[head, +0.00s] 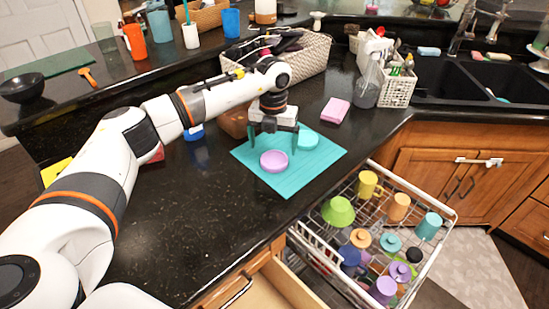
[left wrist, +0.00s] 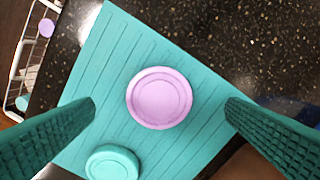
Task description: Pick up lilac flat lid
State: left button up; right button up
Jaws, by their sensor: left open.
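The lilac flat lid (head: 273,160) lies flat on a teal ribbed mat (head: 300,175) on the black counter. In the left wrist view the lilac lid (left wrist: 160,97) sits between the two green fingers, near the middle of the picture. My left gripper (head: 271,160) is open above the mat, its fingers on either side of the lilac lid and apart from it. A teal round lid (head: 307,139) lies on the same mat, and it also shows in the left wrist view (left wrist: 112,163). My right gripper is not in view.
An open dish rack (head: 441,202) with several cups and lids stands below the counter edge at right. The counter left of the mat's front is clear.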

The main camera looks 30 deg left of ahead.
aim_at(274, 160)
pick_arm(q)
jog(key=shift+f+p, duration=0.35)
jog(key=shift+f, duration=0.25)
notch_tip(274, 160, down, 4)
jog(key=shift+w+r+p, duration=0.1)
jog(key=shift+r+p, duration=0.05)
jog(key=shift+p, duration=0.5)
jog(key=shift+f, duration=0.35)
jog(key=shift+c, duration=0.5)
jog(key=c, duration=0.9)
jog(key=shift+r, duration=0.1)
jog(key=shift+c, duration=0.2)
